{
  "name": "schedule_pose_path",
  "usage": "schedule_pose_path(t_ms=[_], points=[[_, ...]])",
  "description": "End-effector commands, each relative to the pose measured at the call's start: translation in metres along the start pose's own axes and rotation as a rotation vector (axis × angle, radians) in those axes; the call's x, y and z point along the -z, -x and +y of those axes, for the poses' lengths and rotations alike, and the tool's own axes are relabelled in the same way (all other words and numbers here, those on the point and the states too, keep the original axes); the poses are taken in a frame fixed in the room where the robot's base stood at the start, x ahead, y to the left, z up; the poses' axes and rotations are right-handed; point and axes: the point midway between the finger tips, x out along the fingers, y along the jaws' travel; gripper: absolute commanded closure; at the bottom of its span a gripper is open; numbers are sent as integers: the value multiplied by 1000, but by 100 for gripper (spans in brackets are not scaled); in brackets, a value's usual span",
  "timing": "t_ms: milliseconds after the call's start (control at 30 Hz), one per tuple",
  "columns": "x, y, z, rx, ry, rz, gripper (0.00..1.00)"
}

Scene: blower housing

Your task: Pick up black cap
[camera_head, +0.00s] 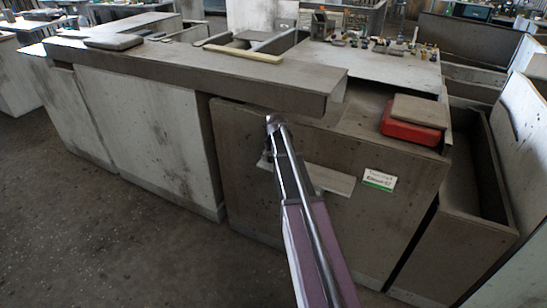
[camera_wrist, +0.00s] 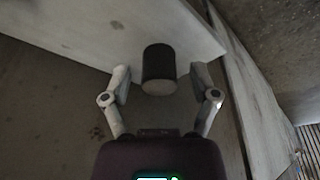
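The black cap (camera_wrist: 158,63) is a short dark cylinder with a paler grey end face, in the upper middle of the wrist view. It is at the edge of a pale board (camera_wrist: 90,30); I cannot tell how it rests there. My gripper (camera_wrist: 161,76) is open, with one finger to the left and one to the right of the cap. Gaps show between both fingers and the cap. In the head view I cannot make out the cap, and my arm covers the area around my gripper.
A grey workbench (camera_head: 230,160) with an overhanging top ledge (camera_head: 190,72) stands close around my arm. A small pale shelf (camera_head: 330,178) juts from its front. A red box (camera_head: 410,128) sits on the right part. Open floor (camera_head: 90,220) lies at the left front.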

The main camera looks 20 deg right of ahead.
Motion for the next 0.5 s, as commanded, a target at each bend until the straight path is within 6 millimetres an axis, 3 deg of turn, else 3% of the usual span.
schedule_pose_path(t_ms=[33, 167, 500], points=[[0, 0, 0, 0, 0, 0, 50], [0, 0, 0, 0, 0, 0, 88], [0, 0, 0, 0, 0, 0, 91]])
